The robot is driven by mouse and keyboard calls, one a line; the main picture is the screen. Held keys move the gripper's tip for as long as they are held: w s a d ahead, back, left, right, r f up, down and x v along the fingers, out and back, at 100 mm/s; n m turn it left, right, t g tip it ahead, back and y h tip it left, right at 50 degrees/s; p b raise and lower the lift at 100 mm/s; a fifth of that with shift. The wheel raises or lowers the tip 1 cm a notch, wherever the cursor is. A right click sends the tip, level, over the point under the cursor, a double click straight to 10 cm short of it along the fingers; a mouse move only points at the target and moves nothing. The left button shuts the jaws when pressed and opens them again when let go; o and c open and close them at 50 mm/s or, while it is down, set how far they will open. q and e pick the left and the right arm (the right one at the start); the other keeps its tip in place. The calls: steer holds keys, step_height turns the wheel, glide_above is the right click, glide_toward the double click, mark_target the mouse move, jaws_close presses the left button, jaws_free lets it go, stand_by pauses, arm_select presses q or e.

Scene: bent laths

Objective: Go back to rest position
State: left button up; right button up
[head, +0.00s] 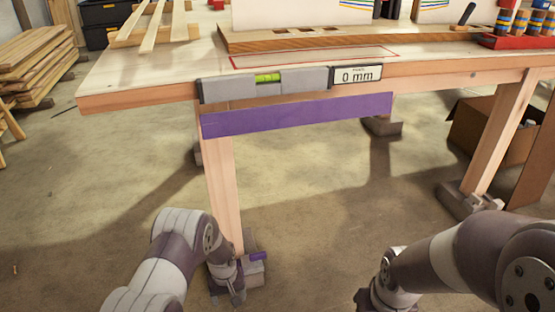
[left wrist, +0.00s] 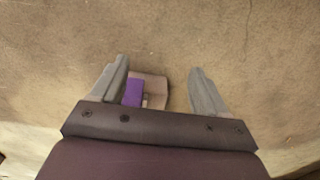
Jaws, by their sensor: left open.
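My left gripper (head: 229,297) is low, beside the foot of the front left table leg (head: 223,195). In the left wrist view its two grey fingers (left wrist: 163,92) are apart, with floor showing between them. A small purple piece (head: 258,256) lies at the block under that leg; it also shows in the left wrist view (left wrist: 133,93), beyond the open fingers and near the left one. My right arm (head: 440,262) comes in from the right; its fingers are below the picture edge. A spirit level (head: 220,88) with a "0 mm" display (head: 357,75) sits along the table's front edge.
The wooden workbench (head: 130,88) has a purple strip (head: 300,114) along its front. Laths (head: 155,25) and a red rack (head: 520,41) stand on top. A cardboard box (head: 480,125) is under the right side. The floor left of my arms is open.

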arm_select(q)
steer(key=s+r+m+g, duration=0.1)
steer(key=s+m, duration=0.1)
steer(key=s, duration=0.4)
steer(key=s+a+r+m+t+p, duration=0.15)
steer(key=s+r, duration=0.35)
steer(key=r, duration=0.5)
steer(key=s+a+r+p, duration=0.1)
steer(key=s+r+p, duration=0.3)
steer(key=r, duration=0.7)
steer(key=s+a+r+p, duration=0.1)
steer(key=s+r+p, duration=0.1)
steer(key=s+r, duration=0.6)
step_height(320, 180, up, 41)
steer(key=w+p, duration=0.2)
steer(key=p, duration=3.5)
steer(key=shift+w+a+t, duration=0.25)
steer(key=shift+w+t, duration=0.1)
steer(key=shift+t, duration=0.1)
arm_select(e)
step_height(320, 180, up, 45)
arm_select(q)
steer(key=shift+r, duration=0.15)
arm_select(e)
steer(key=shift+s, duration=0.1)
